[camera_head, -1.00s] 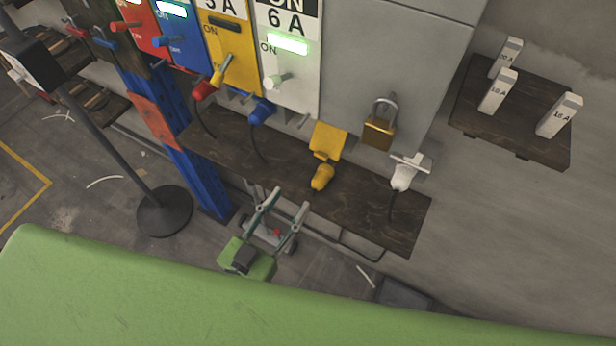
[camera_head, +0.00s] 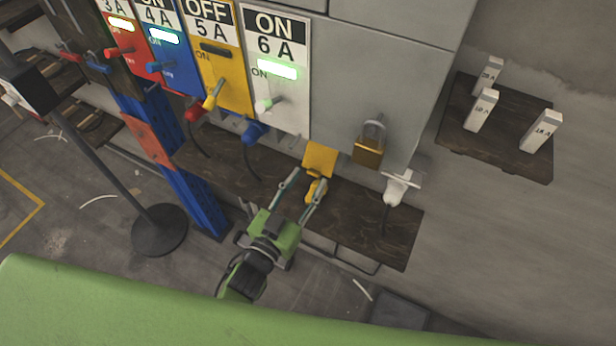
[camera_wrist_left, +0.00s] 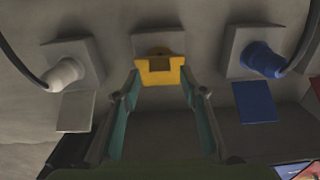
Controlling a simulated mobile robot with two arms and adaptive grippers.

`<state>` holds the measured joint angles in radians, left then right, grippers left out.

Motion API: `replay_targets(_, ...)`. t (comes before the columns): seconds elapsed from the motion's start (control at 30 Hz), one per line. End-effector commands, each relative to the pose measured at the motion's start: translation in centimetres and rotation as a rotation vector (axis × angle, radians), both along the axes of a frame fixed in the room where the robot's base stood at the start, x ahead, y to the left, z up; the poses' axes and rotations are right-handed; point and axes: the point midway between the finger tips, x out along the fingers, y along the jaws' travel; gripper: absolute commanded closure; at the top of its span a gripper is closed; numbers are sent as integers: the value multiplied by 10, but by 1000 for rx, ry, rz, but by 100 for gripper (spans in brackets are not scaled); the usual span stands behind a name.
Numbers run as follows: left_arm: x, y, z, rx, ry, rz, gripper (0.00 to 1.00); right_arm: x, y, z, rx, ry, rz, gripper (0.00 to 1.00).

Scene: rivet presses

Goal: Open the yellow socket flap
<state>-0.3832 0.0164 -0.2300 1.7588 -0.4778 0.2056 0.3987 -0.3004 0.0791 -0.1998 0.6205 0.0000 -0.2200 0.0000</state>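The yellow socket flap (camera_head: 319,158) is a square yellow plate on the grey cabinet's lower part, above the wooden shelf. A rounded yellow piece (camera_head: 316,190) sits just below it, partly between my fingers. In the left wrist view a notched yellow part (camera_wrist_left: 160,70) shows in front of a grey socket box, between the fingertips. My left gripper (camera_head: 309,178) is open, with one finger on each side of the lower yellow piece. The fingers also show apart in the left wrist view (camera_wrist_left: 160,82). I cannot tell whether they touch it. My right gripper is not in view.
A blue plug (camera_head: 254,132) and a white plug (camera_head: 396,188) flank the yellow socket. A brass padlock (camera_head: 369,150) hangs to the upper right. The dark wooden shelf (camera_head: 345,205) runs beneath. A wall shelf (camera_head: 500,150) holds white labelled blocks.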

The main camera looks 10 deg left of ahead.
Motion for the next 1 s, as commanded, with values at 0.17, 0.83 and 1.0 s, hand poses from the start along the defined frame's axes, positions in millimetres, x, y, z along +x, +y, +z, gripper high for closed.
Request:
replay_targets(0.17, 10, -4, 0, 0, 1, 0, 61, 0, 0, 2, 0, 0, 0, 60)
replay_targets(0.83, 11, -4, 1, 0, 0, 0, 100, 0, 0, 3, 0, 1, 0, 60)
replay_targets(1.0, 9, -5, 4, 0, 0, -1, 100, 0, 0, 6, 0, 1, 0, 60)
